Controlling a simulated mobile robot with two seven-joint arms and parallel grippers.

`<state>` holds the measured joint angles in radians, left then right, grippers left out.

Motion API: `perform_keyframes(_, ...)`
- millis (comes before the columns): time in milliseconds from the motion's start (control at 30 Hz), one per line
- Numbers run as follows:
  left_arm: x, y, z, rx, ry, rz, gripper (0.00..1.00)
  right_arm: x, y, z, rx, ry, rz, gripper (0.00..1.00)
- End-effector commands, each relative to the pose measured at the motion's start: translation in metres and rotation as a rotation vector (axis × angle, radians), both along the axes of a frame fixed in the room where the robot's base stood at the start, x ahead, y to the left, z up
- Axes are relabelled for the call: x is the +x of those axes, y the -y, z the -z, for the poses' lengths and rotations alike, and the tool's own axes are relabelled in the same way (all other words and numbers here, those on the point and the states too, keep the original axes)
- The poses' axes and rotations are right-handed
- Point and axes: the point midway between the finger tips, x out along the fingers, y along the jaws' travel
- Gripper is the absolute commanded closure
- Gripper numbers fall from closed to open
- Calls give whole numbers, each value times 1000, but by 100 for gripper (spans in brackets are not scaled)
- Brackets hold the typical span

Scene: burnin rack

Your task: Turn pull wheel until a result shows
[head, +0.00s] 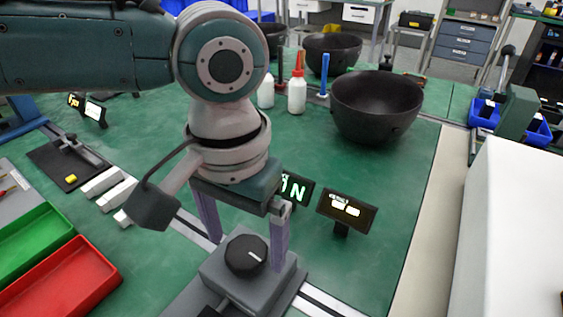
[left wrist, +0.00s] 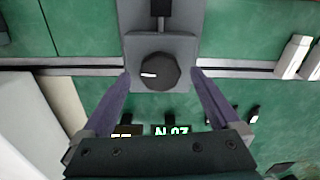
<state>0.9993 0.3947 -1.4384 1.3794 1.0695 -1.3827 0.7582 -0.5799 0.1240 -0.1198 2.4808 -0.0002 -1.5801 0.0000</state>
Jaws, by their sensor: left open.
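The pull wheel is a round black knob with a white mark (head: 246,254) on top of a grey box (head: 219,270). The knob also shows in the left wrist view (left wrist: 153,72), its white mark pointing left there. My left gripper (head: 246,248) is open, pointing down, with one purple finger on each side of the knob; small gaps show between fingers and knob in the left wrist view (left wrist: 160,74). A display with green characters (head: 298,190) stands behind, partly hidden by my gripper; it also shows in the wrist view (left wrist: 171,131). My right gripper is out of view.
A second small display (head: 347,210) stands to the right. Black bowls (head: 376,104), white bottles (head: 297,95) and a blue-handled tool (head: 324,75) stand behind. Green (head: 40,240) and red (head: 62,280) trays lie left.

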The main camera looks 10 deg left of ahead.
Motion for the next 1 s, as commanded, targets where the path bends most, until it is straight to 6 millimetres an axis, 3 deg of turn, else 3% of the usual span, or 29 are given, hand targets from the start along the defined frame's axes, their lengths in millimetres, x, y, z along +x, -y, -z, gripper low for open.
perform_keyframes(100, 0, 0, 9, 0, 1, 1, 4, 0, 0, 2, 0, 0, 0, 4)
perform_keyframes(400, 0, 0, 10, 0, 1, 1, 6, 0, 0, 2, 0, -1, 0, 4)
perform_keyframes(1000, 0, 0, 10, 0, 1, 1, 74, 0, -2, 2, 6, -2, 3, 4)
